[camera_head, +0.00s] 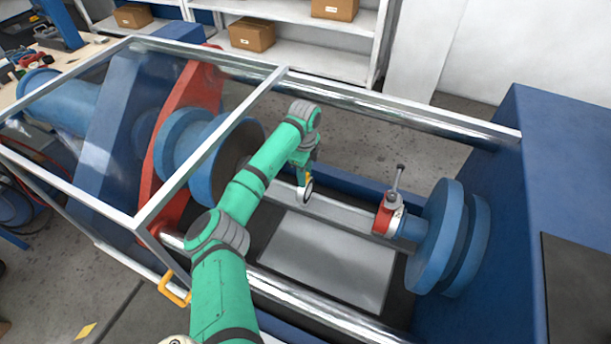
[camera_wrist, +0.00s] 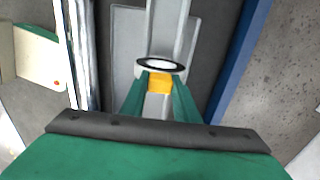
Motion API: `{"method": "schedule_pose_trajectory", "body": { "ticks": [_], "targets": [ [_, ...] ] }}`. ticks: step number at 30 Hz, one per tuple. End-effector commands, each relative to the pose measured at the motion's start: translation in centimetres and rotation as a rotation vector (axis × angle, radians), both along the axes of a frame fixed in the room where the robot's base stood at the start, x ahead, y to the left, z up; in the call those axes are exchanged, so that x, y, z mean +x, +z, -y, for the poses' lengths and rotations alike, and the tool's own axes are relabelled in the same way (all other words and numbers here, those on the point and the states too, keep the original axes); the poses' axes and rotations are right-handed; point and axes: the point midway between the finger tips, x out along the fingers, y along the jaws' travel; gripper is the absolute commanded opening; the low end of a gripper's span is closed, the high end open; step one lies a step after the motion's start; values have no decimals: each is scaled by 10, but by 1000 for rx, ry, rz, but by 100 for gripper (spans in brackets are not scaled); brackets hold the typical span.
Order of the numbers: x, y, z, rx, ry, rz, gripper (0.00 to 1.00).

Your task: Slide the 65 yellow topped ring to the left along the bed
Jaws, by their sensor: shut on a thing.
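The yellow-topped ring (camera_head: 306,191) stands on the bed in the middle of the machine, a dark-rimmed pale disc with a yellow block on top. My gripper (camera_head: 304,174) is shut on its yellow top from above. In the wrist view the yellow block (camera_wrist: 159,84) sits between the two green fingers (camera_wrist: 159,103), with the white face of the ring (camera_wrist: 160,64) just beyond. The number 65 cannot be read. The bed (camera_head: 345,215) runs left and right beneath the ring.
A red clamp with a grey handle (camera_head: 389,215) stands to the right, before blue flanges (camera_head: 447,237). Larger blue flanges (camera_head: 207,160) and a red plate (camera_head: 183,125) stand to the left. A metal-framed guard (camera_head: 205,62) spans the left side. The bed near the ring is clear.

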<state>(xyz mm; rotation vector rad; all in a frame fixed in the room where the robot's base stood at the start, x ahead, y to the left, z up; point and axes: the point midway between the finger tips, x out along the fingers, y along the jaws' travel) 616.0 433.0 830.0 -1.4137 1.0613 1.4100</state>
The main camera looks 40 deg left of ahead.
Motion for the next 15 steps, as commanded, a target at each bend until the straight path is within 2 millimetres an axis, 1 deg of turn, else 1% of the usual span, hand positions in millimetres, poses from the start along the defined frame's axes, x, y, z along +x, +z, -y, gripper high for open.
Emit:
{"method": "schedule_pose_trajectory", "body": {
  "ticks": [1, 11, 12, 14, 15],
  "targets": [
    [-5, -8, -1, 0, 7, -15, 0],
    [-4, -8, 2, -2, 5, -16, 0],
    [-4, -8, 2, -2, 5, -16, 30],
    [-4, -8, 2, -2, 5, -16, 45],
    [-4, -8, 3, -1, 5, -15, 50]
  ]
}}
